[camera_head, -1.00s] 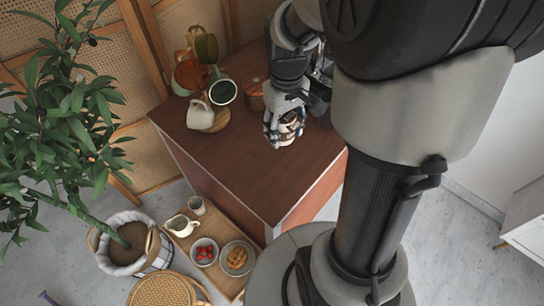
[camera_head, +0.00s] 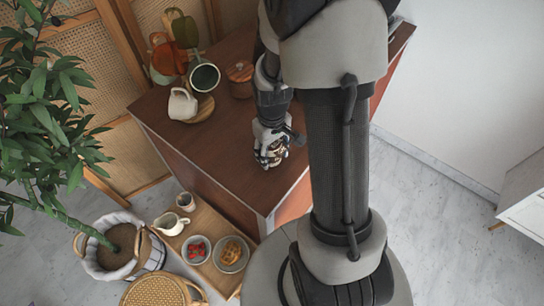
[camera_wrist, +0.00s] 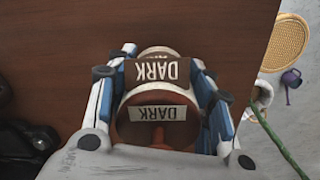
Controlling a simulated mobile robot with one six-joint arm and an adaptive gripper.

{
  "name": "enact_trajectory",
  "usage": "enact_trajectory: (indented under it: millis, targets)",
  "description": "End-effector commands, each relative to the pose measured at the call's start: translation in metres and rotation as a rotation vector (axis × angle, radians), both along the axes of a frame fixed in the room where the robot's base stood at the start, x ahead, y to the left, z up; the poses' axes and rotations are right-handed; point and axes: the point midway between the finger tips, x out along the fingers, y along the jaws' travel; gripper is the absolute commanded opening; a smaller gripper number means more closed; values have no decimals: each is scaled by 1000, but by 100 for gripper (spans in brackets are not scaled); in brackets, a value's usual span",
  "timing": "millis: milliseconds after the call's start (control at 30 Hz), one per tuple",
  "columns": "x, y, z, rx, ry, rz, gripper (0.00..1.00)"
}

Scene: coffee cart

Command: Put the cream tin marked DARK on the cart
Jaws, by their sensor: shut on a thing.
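The tin marked DARK (camera_wrist: 157,137) sits between the fingers of my gripper (camera_wrist: 160,62) in the wrist view. In the head view my gripper (camera_head: 271,157) points down over the front part of the brown wooden top (camera_head: 215,140), and only a small bit of the tin shows between the fingers. I cannot tell whether the tin touches the top.
A potted plant (camera_head: 120,245) is left.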

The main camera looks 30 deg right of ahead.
Motion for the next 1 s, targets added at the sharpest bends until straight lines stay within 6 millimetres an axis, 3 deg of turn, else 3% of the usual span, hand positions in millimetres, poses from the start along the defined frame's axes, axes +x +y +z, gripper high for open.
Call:
enact_trajectory:
  millis: [33,133,500,533,800,1000]
  targets:
    - [-1,0,-12,1,3,0,15]
    - [0,0,-22,0,1,0,15]
    - [0,0,-26,0,-1,0,15]
    - [0,0,-26,0,0,0,49]
    - [0,0,-25,0,0,0,67]
    - [0,0,-25,0,0,0,68]
